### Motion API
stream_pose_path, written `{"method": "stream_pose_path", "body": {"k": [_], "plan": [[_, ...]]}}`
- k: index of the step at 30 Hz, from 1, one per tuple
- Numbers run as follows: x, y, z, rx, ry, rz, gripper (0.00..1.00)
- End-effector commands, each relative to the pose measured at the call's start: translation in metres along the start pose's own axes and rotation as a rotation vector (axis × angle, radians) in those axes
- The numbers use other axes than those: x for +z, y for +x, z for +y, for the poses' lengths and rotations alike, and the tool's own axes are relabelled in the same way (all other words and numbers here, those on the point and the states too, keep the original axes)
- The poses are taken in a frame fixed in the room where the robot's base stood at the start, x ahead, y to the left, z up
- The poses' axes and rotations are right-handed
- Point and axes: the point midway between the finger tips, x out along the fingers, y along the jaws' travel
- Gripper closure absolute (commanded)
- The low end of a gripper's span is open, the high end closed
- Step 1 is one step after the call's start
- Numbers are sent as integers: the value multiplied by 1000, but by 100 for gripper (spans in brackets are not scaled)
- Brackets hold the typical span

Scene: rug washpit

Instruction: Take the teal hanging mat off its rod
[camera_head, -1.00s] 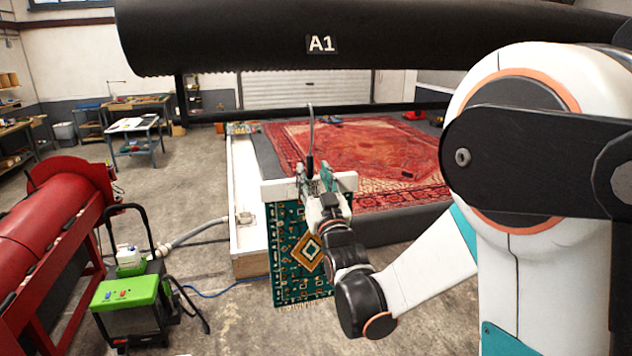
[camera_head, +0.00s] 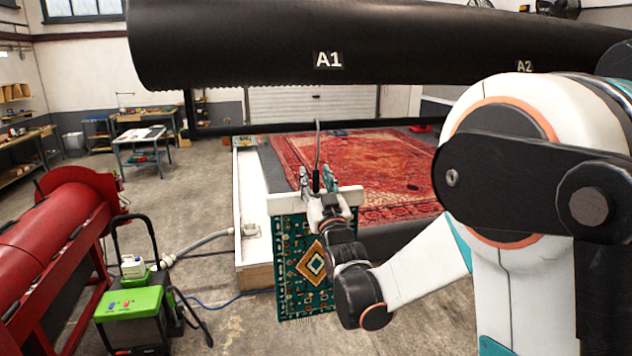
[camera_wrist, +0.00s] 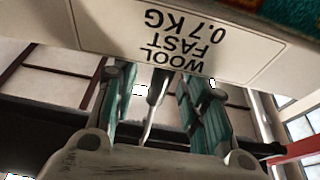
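The teal mat (camera_head: 290,265), with a cream and orange diamond, hangs upright from a white hanger bar (camera_head: 348,194). My gripper (camera_head: 317,178) is at the bar's top. In the wrist view its teal fingers (camera_wrist: 160,95) stand either side of the stem, with gaps showing on both sides.
A large black roller (camera_head: 230,45) marked A1 spans overhead. A red patterned rug (camera_head: 375,165) lies behind the mat on a white-edged platform (camera_head: 247,205). A green machine (camera_head: 133,303) and red roller (camera_head: 50,235) stand at left. The floor between them is partly open.

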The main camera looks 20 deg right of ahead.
Motion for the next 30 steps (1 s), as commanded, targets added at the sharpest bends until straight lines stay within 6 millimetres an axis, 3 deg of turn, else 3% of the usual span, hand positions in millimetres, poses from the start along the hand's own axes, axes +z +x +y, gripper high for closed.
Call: {"method": "stream_pose_path", "body": {"k": [1, 6, 7, 19, 30], "plan": [[0, 0, 0, 0, 0, 0, 60], [0, 0, 0, 0, 0, 0, 99], [0, 0, 0, 0, 0, 0, 100], [-3, 1, 0, 0, 0, 1, 100], [-21, 8, 0, 0, 0, 1, 100]]}}
